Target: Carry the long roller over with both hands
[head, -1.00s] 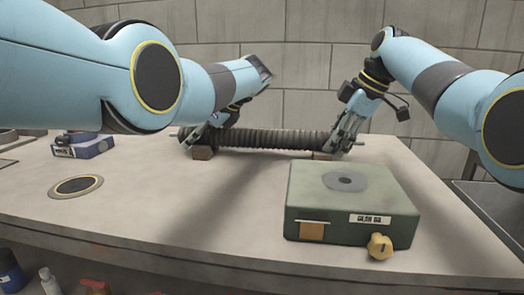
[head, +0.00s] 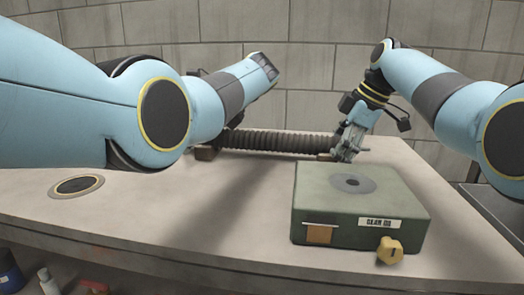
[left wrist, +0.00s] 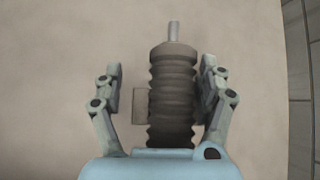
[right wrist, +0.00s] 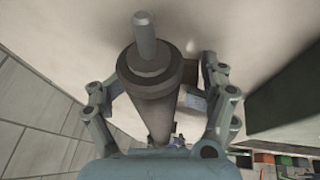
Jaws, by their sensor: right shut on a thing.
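The long roller (head: 275,142), dark and ribbed with thin end pins, lies level across the back of the table. In the head view my left arm hides most of that gripper.
A green box (head: 360,205) with a round grey disc on top and a yellow knob (head: 390,250) stands at the front right. A dark round disc (head: 77,186) lies at the left of the table. The table's middle is clear. A block wall stands behind.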

